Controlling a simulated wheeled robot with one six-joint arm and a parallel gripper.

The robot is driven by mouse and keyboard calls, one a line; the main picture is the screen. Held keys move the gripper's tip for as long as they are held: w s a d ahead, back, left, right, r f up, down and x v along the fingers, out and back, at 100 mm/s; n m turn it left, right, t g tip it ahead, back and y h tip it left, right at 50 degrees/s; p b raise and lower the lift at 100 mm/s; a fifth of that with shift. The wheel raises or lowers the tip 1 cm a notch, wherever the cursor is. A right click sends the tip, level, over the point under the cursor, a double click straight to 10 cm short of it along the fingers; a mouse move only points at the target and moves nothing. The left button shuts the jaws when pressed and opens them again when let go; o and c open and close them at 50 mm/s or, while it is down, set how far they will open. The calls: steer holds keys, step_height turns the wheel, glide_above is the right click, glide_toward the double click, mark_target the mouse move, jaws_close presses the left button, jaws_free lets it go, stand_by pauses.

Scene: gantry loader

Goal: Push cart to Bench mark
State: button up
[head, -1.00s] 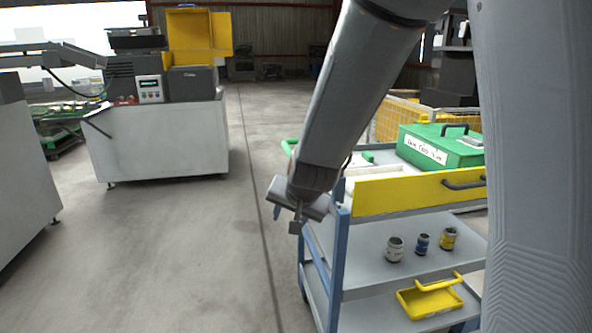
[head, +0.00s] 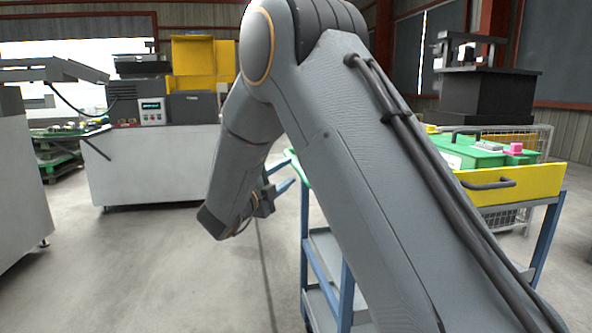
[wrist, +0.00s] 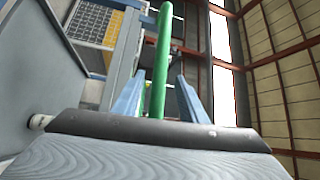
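The cart (head: 330,240) is a blue-framed trolley with grey shelves, a yellow end panel (head: 515,185) and a green push handle (head: 297,167) at its left end. My gripper (head: 284,174) is at that handle. In the wrist view my gripper (wrist: 160,82) is open, its two blue fingers apart, with the green handle (wrist: 160,50) showing between them. I cannot tell whether the fingers touch it. My arm hides much of the cart. I cannot make out a Bench mark on the floor.
A grey workbench (head: 160,165) with a machine and an open yellow box stands at the back left. Another grey cabinet (head: 20,185) is at the far left. A green case (head: 470,152) lies on the cart. The floor (head: 150,270) between is clear.

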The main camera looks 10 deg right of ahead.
mark_target(296, 166)
steer(key=x, duration=0.6)
jaws_close()
